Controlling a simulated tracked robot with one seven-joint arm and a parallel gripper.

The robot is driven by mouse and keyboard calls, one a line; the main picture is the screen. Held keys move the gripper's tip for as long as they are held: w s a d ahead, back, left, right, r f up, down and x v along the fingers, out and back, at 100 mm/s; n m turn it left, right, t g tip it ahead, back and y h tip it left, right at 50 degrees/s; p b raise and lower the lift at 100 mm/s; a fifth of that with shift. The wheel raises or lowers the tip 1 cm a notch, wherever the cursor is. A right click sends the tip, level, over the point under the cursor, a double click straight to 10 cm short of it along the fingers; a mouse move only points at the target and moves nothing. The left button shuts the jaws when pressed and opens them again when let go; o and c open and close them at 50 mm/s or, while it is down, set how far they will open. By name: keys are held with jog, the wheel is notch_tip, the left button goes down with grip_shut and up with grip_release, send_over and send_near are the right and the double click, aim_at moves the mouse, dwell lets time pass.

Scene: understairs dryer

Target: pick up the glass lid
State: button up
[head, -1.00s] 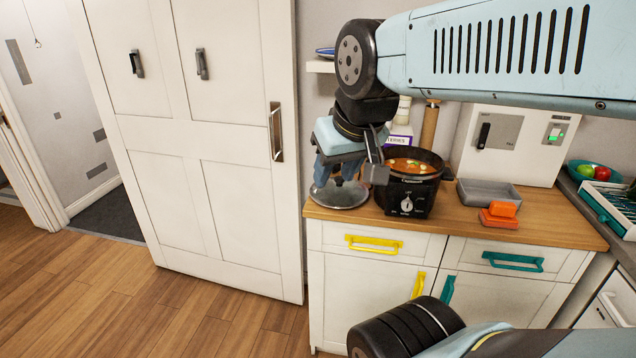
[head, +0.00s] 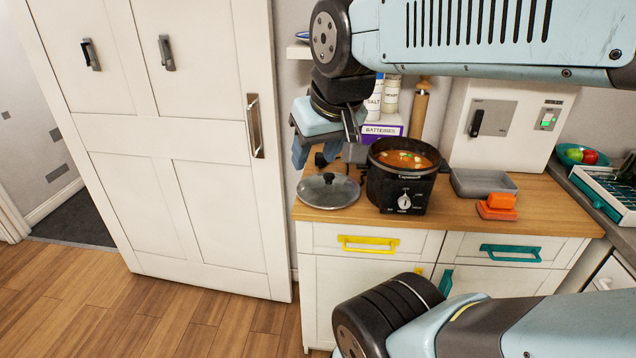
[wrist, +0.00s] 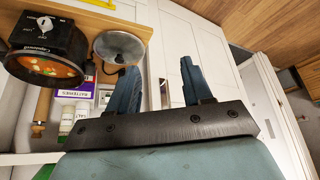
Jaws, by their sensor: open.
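The glass lid (head: 329,191) lies on the wooden counter at its left end, left of the black slow cooker (head: 404,183). It is round and clear with a metal rim and a dark knob on top. In the wrist view the lid (wrist: 119,47) shows beyond my fingers, to their left. My gripper (head: 312,158) is open and empty, above and behind the lid, apart from it. In the wrist view the two blue fingers of my gripper (wrist: 157,88) stand wide apart with nothing between them.
The cooker holds orange soup (head: 405,160). A batteries box (head: 382,131) and jars stand behind it. A grey tray (head: 483,184) and orange blocks (head: 498,206) lie to the right. A tall white door (head: 200,200) stands left of the counter.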

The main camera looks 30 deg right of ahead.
jog(key=shift+o, duration=0.7)
jog(key=shift+w+d, duration=0.15)
jog(key=shift+w, duration=0.1)
jog(key=shift+o, duration=0.6)
jog(key=w+m, duration=0.2)
jog(key=shift+w+g, duration=0.3)
jog(key=m+g+h, duration=0.4)
jog(key=m+h, duration=0.1)
jog(key=m, duration=0.9)
send_over(328, 175)
jog(key=a, duration=0.3)
jog(key=f, duration=1.7)
jog(key=shift+s+f, duration=0.2)
jog(key=shift+s, duration=0.1)
jog(key=shift+y, duration=0.3)
jog(key=shift+d+x, duration=0.2)
jog(key=shift+x, duration=2.55)
jog(key=shift+r, duration=0.1)
grip_shut()
